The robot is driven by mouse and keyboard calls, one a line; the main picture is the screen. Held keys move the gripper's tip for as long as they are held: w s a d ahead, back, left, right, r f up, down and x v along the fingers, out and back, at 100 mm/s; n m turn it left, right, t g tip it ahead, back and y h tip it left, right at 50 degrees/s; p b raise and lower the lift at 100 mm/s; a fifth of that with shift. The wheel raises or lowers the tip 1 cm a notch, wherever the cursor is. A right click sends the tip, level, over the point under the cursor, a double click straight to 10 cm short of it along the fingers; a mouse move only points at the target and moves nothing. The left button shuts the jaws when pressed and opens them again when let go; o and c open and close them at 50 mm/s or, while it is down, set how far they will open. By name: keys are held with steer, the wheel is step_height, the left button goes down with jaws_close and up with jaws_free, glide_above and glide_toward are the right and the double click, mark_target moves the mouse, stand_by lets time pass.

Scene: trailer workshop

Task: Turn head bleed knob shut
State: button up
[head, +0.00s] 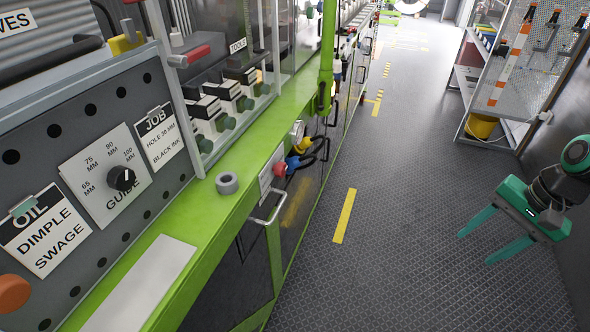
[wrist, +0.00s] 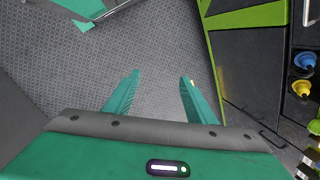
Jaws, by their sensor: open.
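No label in view reads head bleed, so I cannot tell which knob is the head bleed knob. A black knob (head: 122,178) with a pointer sits on the white guide plate (head: 84,176), marked in millimetres. An orange round knob (head: 12,292) is at the far left edge. A red knob (head: 280,169) is on the bench front. My gripper (head: 477,248) is at the right of the head view, over the floor and well apart from the bench. Its two green fingers are open and empty. The wrist view (wrist: 160,76) shows the fingers spread above the grey floor.
The green bench edge (head: 190,269) runs along the left, with a grey ring (head: 227,182) on it. Blue (wrist: 304,60) and yellow (wrist: 301,88) fittings stick out from the bench front. A shelf unit (head: 474,84) stands at the back right. The aisle floor (head: 388,215) is clear.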

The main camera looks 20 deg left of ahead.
steer(key=w+a+f+m+y, duration=0.1)
steer(key=w+a+f+y, duration=0.1)
steer(key=a, duration=0.4)
steer(key=w+a+f+m+y, duration=0.1)
steer(key=w+a+f, duration=0.15)
steer(key=a, duration=0.35)
steer(key=m+y, duration=1.2)
glide_toward(285, 169)
steer(key=shift+t, duration=0.4)
steer(key=a, duration=0.8)
steer(key=shift+a, duration=0.35)
steer(key=shift+c, duration=0.5)
steer(key=c, duration=0.9)
